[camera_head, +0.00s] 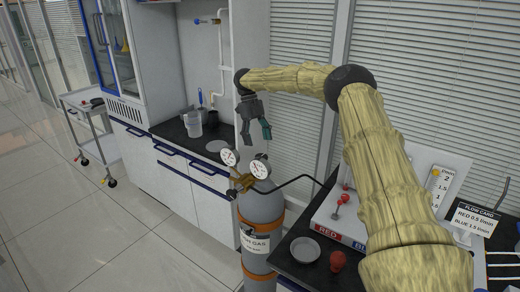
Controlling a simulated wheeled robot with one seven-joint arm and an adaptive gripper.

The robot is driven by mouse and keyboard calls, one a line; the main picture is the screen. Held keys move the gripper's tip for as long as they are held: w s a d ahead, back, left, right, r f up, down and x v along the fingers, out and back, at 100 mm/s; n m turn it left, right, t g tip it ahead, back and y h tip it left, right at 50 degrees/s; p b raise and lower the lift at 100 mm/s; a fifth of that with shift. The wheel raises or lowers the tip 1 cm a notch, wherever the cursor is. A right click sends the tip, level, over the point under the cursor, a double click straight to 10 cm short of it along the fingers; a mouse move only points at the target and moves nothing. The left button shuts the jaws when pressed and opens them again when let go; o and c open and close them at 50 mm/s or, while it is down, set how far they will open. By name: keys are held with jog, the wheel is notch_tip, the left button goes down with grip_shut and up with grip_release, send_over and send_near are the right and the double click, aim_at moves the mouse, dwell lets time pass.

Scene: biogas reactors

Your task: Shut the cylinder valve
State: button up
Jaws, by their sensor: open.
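A grey gas cylinder (258,221) stands upright between two dark counters, with orange bands around it and a white label reading "GAS". A brass regulator (240,182) with two round white gauges (229,157) sits at its top. The cylinder valve itself is too small to make out clearly among the brass parts and gauges. My gripper (254,136) is open and empty. In the picture it hangs just above the gauges, its fingers pointing down, and I see no contact.
A black hose (303,178) runs right from the regulator to a white panel (325,214) marked RED. A red knob (338,261) and grey dish (305,250) are on the right counter. A jug (194,124) stands on the left counter.

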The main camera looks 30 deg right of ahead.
jog(key=shift+v, duration=2.8)
